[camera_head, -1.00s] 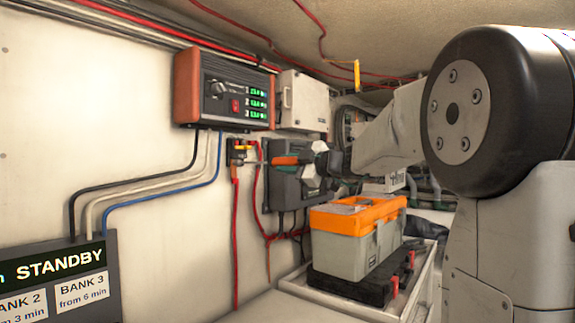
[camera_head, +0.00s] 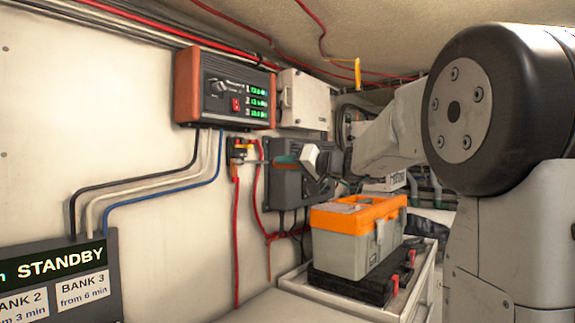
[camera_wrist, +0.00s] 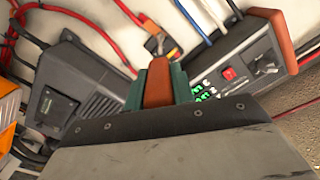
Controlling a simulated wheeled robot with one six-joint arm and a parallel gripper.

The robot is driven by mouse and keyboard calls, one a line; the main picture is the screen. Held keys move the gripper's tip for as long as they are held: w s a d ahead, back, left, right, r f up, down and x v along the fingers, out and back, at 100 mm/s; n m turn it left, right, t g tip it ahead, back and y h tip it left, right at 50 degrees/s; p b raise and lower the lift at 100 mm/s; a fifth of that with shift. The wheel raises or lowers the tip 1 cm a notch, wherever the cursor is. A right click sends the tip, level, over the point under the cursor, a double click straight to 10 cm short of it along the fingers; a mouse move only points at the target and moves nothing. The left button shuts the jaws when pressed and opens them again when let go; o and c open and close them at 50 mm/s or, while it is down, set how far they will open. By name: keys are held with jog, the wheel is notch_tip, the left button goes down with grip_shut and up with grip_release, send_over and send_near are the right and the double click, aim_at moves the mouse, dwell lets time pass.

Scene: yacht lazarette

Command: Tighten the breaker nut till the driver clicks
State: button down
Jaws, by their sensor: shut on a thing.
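The breaker (camera_head: 242,150) is a small black block with yellow and orange-red parts on the left wall, with red cables at it. It also shows in the wrist view (camera_wrist: 160,42). My gripper (camera_head: 298,161) is shut on the driver, its handle orange in the wrist view (camera_wrist: 158,84) between teal jaw pads. In the head view a thin shaft (camera_head: 258,162) points left to the breaker's lower part. Its tip appears at or very near the breaker; contact is too small to tell. I cannot make out the nut.
A black charger box with orange-brown ends (camera_head: 226,90) hangs above the breaker. A dark grey wall unit (camera_head: 285,188) sits close behind my gripper. A grey toolbox with orange lid (camera_head: 340,250) stands below on a black case. Red cables (camera_head: 236,240) hang down the wall.

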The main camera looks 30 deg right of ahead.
jog(key=m, duration=0.2)
jog(key=shift+m, duration=0.3)
jog(key=shift+s, duration=0.1)
jog(key=shift+s+d, duration=0.25)
jog(key=shift+s, duration=0.35)
jog(key=shift+v, duration=2.5)
